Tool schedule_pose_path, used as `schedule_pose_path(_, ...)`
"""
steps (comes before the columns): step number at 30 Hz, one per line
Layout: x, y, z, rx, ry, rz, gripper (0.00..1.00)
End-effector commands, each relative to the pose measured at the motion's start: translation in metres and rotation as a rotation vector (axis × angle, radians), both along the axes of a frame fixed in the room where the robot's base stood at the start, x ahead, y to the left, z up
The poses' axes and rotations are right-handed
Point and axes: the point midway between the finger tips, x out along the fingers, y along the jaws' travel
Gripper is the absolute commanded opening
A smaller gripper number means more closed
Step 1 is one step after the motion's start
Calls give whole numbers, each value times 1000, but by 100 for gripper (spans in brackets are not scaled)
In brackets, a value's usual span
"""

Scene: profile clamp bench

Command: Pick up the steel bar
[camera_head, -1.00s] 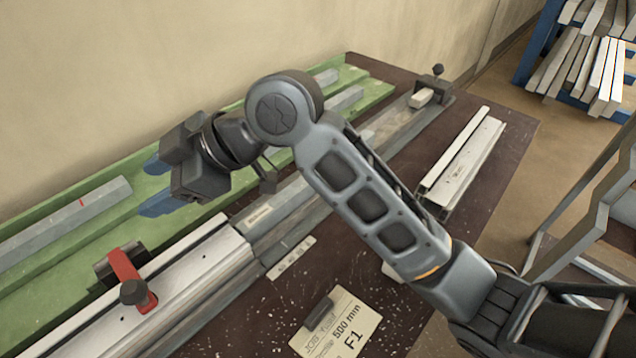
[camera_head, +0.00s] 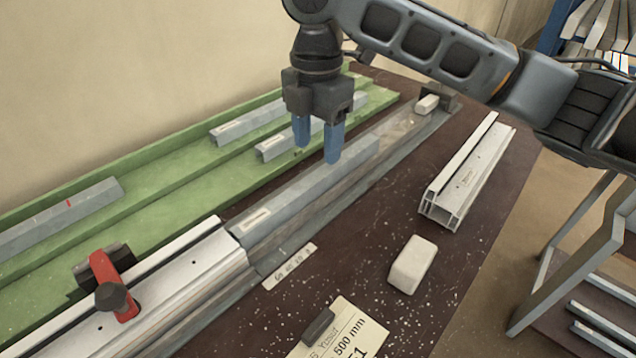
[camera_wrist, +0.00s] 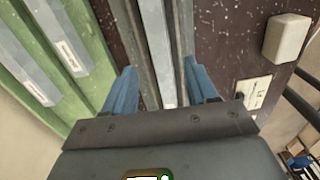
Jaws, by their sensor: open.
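A long grey steel bar (camera_head: 310,195) with a small pale label lies along the rail on the dark bench, its near end by the end of the white profile (camera_head: 200,260). In the wrist view the bar (camera_wrist: 158,50) runs lengthwise between the two fingers. My gripper (camera_head: 318,152) points down with its blue fingers apart, above the bar's far part, and is empty. It also shows in the wrist view (camera_wrist: 160,68), one finger on each side of the bar. I cannot tell whether the fingertips are level with the bar.
A green tray (camera_head: 185,165) with other grey bars runs along the wall. A red-handled clamp (camera_head: 110,285) sits on the white profile. A pale block (camera_head: 411,265), a short profile (camera_head: 465,180) and a card (camera_head: 350,330) lie on the right. An end stop (camera_head: 437,98) stands at the far end.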

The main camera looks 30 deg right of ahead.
Motion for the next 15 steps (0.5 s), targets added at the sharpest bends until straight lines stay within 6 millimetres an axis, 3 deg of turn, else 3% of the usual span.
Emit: schedule_pose_path(15, 1, -2, -62, 3, 0, 0, 57)
